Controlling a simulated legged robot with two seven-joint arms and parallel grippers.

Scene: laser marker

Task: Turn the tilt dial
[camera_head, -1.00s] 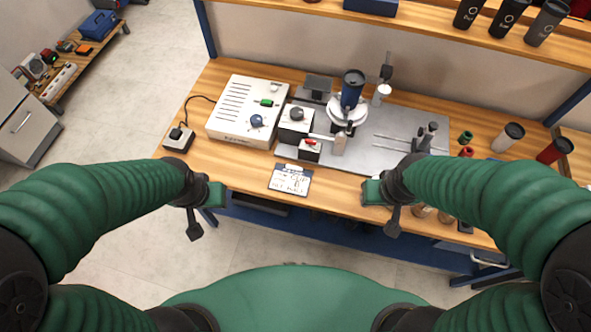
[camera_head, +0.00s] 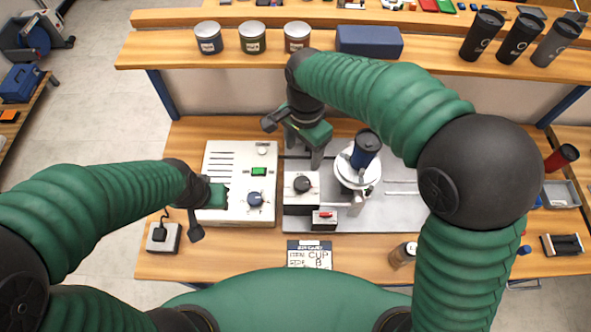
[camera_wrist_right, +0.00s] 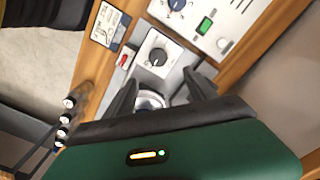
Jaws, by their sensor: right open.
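A black dial (camera_head: 303,185) with a pale pointer line sits on top of a small white box (camera_head: 291,199) on the grey metal plate; I cannot read its label. The dial also shows in the right wrist view (camera_wrist_right: 157,57), beyond the fingertips. A blue knob (camera_head: 255,199) is on the larger white control unit (camera_head: 226,168). My right gripper (camera_head: 306,157) points down behind the black dial, open and apart from it. In the right wrist view its two fingers (camera_wrist_right: 160,80) are spread. My left gripper (camera_head: 207,200) is at the control unit's left edge; its jaws are unclear.
A dark blue cup (camera_head: 365,149) sits in a round white fixture right of the dial. A small box with a red switch (camera_head: 325,214) stands in front. A card (camera_head: 309,254) lies near the table's front edge. A shelf (camera_head: 200,67) runs along the back.

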